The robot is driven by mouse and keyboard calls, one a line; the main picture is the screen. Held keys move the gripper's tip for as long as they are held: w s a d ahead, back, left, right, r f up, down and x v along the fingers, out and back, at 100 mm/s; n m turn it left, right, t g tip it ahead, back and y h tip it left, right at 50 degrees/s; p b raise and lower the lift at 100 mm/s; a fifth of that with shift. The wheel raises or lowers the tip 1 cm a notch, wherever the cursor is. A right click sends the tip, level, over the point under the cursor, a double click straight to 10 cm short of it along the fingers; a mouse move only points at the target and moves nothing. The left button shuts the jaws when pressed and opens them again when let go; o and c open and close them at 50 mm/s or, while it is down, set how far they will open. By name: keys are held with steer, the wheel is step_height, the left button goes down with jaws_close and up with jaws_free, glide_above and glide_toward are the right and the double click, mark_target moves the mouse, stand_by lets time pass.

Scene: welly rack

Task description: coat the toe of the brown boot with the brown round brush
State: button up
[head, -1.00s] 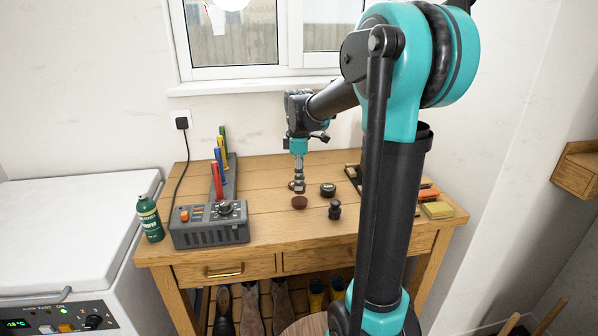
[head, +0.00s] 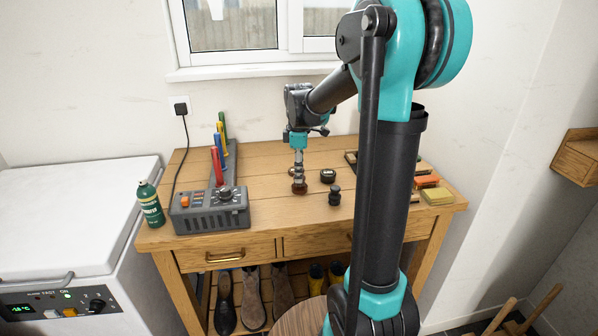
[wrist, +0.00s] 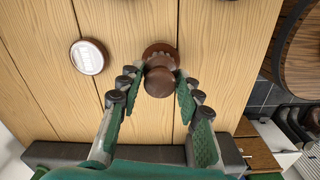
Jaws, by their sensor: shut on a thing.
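The brown round brush (head: 299,189) stands upright on the bench top, its base on the wood. My gripper (head: 299,178) points down over it and is shut on its rounded knob. In the wrist view the brush knob (wrist: 160,80) sits between the two green-padded fingers of my gripper (wrist: 158,92), with the wider brush base partly hidden beneath it. Brown boots (head: 252,298) stand on the shelf under the bench, beside a darker boot (head: 224,302). Their upper parts are hidden by the bench, and I cannot tell which is the task's boot.
A grey control box (head: 209,210) with coloured upright tubes and a green bottle (head: 150,204) are at the left. A yellow sponge (head: 437,196) lies far right. A round wooden top (head: 300,320) is in front.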

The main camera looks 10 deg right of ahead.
steer(key=shift+f, duration=0.55)
stand_by(1.4)
steer(key=shift+r, duration=0.15)
steer(key=shift+r, duration=3.4)
steer(key=w+d+f+m, duration=0.1)
steer(key=w+f+m, duration=0.1)
steer(key=w+m, duration=0.3)
steer(key=w+d+f+m, duration=0.1)
steer(key=w+m, duration=0.4)
steer(key=w, duration=0.5)
steer(key=w+d+f+m, duration=0.2)
steer(key=w+m, duration=0.3)
steer(key=w, duration=0.2)
steer(key=shift+w+f, duration=0.4)
steer(key=shift+w+d+f, duration=0.1)
steer(key=shift+w, duration=0.15)
